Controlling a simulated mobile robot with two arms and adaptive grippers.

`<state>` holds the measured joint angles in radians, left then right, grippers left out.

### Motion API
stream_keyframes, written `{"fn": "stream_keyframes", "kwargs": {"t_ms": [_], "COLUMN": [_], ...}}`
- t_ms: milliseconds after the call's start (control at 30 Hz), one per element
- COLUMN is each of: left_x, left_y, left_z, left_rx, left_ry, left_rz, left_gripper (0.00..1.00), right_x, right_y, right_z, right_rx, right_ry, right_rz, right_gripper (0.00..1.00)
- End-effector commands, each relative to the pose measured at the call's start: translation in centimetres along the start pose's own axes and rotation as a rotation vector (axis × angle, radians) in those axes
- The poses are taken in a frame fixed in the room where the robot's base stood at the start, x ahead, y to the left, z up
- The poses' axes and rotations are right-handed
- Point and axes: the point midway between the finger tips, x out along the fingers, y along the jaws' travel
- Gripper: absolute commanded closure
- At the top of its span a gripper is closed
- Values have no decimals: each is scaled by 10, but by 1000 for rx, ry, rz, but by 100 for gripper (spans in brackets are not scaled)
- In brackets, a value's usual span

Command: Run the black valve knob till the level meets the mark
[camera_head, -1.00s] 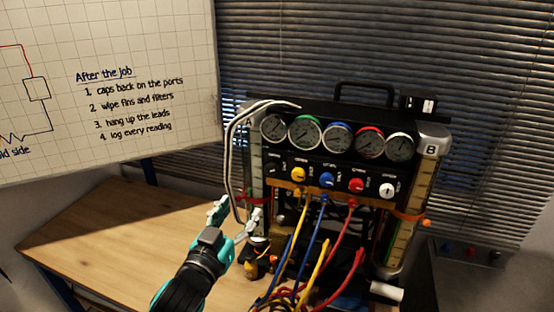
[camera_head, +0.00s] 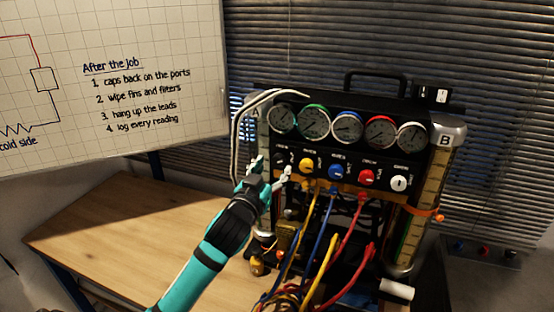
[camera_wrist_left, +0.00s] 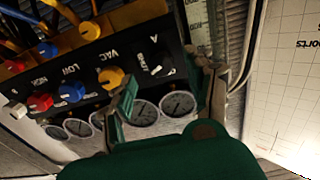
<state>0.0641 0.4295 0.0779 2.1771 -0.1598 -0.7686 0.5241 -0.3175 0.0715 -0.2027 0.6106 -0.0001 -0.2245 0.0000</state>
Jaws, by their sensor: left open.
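The black valve knob (camera_wrist_left: 157,66) shows in the left wrist view, at the end of the knob row by the letter A. In the head view it is hard to make out on the dark panel. My left gripper (camera_head: 271,170) is open in front of the panel's left end. In the left wrist view its two fingers (camera_wrist_left: 166,92) stand apart on either side of the knob, with no clear contact. Sight tube A (camera_head: 264,127) is largely hidden behind my gripper and hoses, so its level and mark cannot be read. My right gripper is out of view.
Yellow (camera_head: 306,165), blue (camera_head: 336,171), red (camera_head: 367,177) and white (camera_head: 399,183) knobs continue the row below several gauges (camera_head: 348,127). Tube B (camera_head: 430,190) stands at right. Coloured hoses (camera_head: 325,262) hang in front. The wooden bench (camera_head: 130,240) is clear at left.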

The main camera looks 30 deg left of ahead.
Motion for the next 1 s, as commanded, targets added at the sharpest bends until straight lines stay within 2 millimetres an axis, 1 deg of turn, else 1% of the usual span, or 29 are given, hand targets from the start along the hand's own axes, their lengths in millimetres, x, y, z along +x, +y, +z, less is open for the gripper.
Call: {"fn": "stream_keyframes", "kwargs": {"t_ms": [33, 100, 200, 300, 467, 600, 633, 800, 1000], "left_x": [10, 20, 30, 36, 39, 38, 38, 38, 38], "left_y": [0, 0, 0, 0, 0, 0, 0, 0, 0], "left_z": [-3, -3, -2, -1, 1, 1, 1, 1, 0], "left_rx": [1, 0, 0, 0, 1, 1, 0, 0, 0], "left_ry": [-1, 0, 0, 0, 0, 0, 0, 0, 0], "left_rz": [-1, -1, 0, 0, 0, 0, 0, 0, 0], "left_gripper": [45, 45, 45, 45, 45, 45, 46, 68, 94], "right_x": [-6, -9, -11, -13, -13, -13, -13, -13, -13], "right_y": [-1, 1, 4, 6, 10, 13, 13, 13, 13], "right_z": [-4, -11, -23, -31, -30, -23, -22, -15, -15], "right_rx": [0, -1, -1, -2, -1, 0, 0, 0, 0], "right_ry": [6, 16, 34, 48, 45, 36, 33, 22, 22], "right_rz": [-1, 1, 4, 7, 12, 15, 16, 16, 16], "right_gripper": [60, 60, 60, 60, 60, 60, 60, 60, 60]}}
